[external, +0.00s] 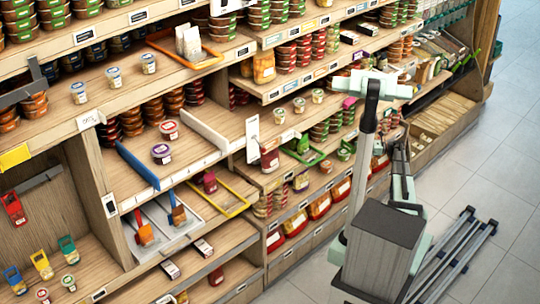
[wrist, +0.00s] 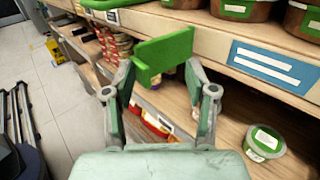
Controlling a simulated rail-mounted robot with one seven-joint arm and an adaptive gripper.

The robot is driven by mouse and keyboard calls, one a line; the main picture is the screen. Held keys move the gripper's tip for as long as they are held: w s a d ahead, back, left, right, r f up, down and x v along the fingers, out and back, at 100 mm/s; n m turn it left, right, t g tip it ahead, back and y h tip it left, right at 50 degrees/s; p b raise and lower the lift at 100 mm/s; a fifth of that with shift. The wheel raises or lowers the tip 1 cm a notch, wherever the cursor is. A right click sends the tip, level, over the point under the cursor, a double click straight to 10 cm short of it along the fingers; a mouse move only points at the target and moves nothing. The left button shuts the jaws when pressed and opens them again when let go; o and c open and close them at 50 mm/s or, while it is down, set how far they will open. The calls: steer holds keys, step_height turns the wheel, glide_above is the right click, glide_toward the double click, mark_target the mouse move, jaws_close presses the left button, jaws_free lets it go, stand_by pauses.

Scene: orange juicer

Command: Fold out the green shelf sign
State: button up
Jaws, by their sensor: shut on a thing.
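The green shelf sign (wrist: 165,52) is a flat green plate with a small block at its lower left. In the wrist view it stands out from the edge of a wooden shelf at the upper middle. My gripper (wrist: 160,72) has its two fingers on either side of the sign's lower part and is shut on it.
A tub with a green lid (wrist: 265,141) stands on the lower shelf at the right. A shelf edge with a blue and white label (wrist: 265,65) runs close beside my gripper. Open floor (wrist: 42,105) lies at the left. In the external view, stocked shelves (external: 225,130) fill the left.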

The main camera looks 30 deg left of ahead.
steer(key=v, duration=1.2)
stand_by(0.3)
steer(key=s+d+f+n+t+h, duration=0.25)
steer(key=s+d+f, duration=0.25)
steer(key=s+f, duration=0.25)
steer(key=s+d+f+n+t+h, duration=0.1)
steer(key=s+d+f+n+h, duration=0.35)
steer(key=f, duration=0.45)
steer(key=s+d+f+n+t+h, duration=0.1)
steer(key=s+d+f+h, duration=0.1)
steer(key=s+d+f, duration=0.55)
steer(key=s+d+f+n+h, duration=0.1)
steer(key=s+d, duration=0.4)
steer(key=s, duration=0.5)
steer(key=s+d+f+n+g+h, duration=0.1)
steer(key=s+d+f+h, duration=0.2)
steer(key=s+d, duration=0.3)
steer(key=s+d+f+n+h, duration=0.1)
steer(key=s+d, duration=0.4)
steer(key=s, duration=1)
steer(key=shift+s+d+f+n+g+h, duration=0.25)
steer(key=shift+f+n+g+h, duration=0.1)
steer(key=shift+f+h, duration=0.35)
